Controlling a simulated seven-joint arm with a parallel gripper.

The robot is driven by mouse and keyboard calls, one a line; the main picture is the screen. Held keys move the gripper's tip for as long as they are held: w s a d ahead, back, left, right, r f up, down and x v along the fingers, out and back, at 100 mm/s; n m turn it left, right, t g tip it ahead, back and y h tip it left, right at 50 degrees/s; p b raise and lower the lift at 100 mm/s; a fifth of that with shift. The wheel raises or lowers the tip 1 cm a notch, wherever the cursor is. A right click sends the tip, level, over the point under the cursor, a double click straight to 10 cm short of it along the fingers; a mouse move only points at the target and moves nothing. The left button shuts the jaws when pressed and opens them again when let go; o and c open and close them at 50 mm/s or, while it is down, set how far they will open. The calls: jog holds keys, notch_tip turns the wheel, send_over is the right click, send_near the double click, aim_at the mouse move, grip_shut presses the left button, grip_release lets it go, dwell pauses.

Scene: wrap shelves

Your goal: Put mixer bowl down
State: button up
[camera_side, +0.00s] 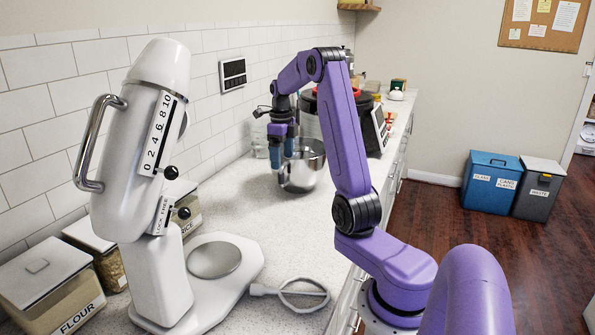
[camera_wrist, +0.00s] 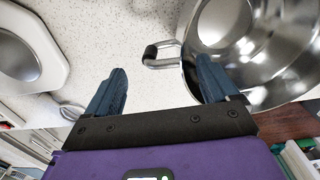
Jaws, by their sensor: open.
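The shiny steel mixer bowl (camera_side: 305,170) stands upright on the speckled counter, beyond the white stand mixer (camera_side: 145,200). In the wrist view the bowl (camera_wrist: 262,55) fills the upper right, with its handle (camera_wrist: 163,54) pointing left. My gripper (camera_side: 282,158) is open and empty at the bowl's near left side. In the wrist view the handle lies ahead, between the two blue fingers, and the right finger overlaps the bowl's rim. I cannot tell whether that finger touches the bowl. The mixer's head is tilted up, and its round base plate (camera_side: 214,259) is bare.
Flour (camera_side: 50,285) and rice containers stand along the tiled wall. A dark appliance with a red top (camera_side: 372,125) stands behind the bowl. The counter between bowl and mixer is clear.

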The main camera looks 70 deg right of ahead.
aim_at(283, 165)
jog(key=shift+s+f, duration=0.1)
jog(key=shift+f, duration=1.85)
grip_shut()
jog(key=shift+d+r, duration=0.1)
